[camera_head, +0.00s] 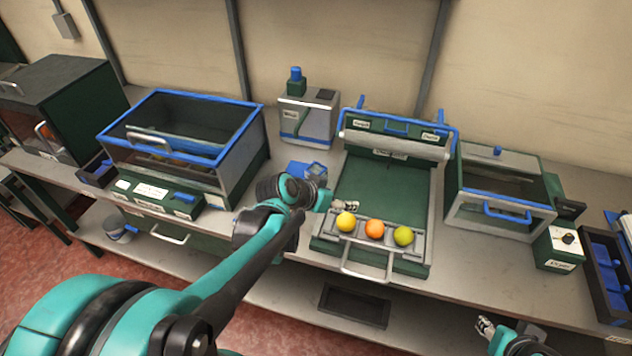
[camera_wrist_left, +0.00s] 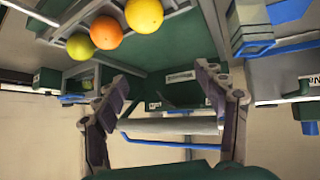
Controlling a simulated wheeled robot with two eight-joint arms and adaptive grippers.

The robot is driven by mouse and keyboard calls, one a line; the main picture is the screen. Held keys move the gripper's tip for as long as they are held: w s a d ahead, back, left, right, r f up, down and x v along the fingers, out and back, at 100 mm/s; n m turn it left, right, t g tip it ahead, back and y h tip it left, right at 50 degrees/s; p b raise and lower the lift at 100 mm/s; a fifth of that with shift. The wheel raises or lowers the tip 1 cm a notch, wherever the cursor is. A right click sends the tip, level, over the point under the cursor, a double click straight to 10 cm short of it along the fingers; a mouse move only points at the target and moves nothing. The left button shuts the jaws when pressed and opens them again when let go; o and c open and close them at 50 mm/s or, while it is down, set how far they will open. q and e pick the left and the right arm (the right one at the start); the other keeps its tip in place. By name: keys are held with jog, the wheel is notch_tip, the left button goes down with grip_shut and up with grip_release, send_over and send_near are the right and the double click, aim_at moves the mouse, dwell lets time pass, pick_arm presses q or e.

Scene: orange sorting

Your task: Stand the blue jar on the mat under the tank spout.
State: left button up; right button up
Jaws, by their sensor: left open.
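I cannot make out a clear jar in the head view. A small blue item (camera_head: 308,170) sits on the bench in front of the grey tank (camera_head: 308,118); whether it is the jar, the mat or both I cannot tell, and my left wrist partly covers that area. My left gripper (camera_head: 347,204) is open and empty, over the green sloped tray (camera_head: 380,185), just behind the fruit. In the left wrist view its spread fingers (camera_wrist_left: 165,80) have nothing between them. My right gripper (camera_head: 485,326) is low at the right, its jaws too small to read.
A yellow (camera_head: 346,221), an orange (camera_head: 375,229) and a green fruit (camera_head: 403,236) lie in a row at the tray's front. A blue-rimmed glass bin (camera_head: 180,95) stands left and a glass-fronted box (camera_head: 500,190) right. Dark blue trays (camera_head: 605,270) sit at the right edge.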

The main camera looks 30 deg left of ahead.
pick_arm(q)
jog(key=w+a+f+t, duration=0.2)
jog(key=w+a+f, duration=0.15)
jog(key=a, duration=0.35)
jog(key=t+b, duration=0.1)
jog(key=t, duration=0.1)
send_near(316, 168)
notch_tip(316, 168, down, 3)
jog(key=w, duration=0.2)
jog(key=shift+m, duration=0.3)
jog(key=b+x, duration=0.1)
jog(key=x, duration=0.1)
jog(key=b+x, duration=0.1)
jog(key=x, duration=0.1)
jog(key=b+x, duration=0.1)
jog(key=x, duration=0.2)
jog(key=shift+w+d+r, duration=0.1)
jog(key=shift+d+r, duration=0.1)
jog(key=shift+r, duration=0.05)
jog(key=shift+w+f, duration=0.1)
jog(key=shift+w, duration=0.2)
jog(key=c, duration=1.5)
jog(key=shift+r, duration=0.25)
jog(key=shift+c, duration=0.2)
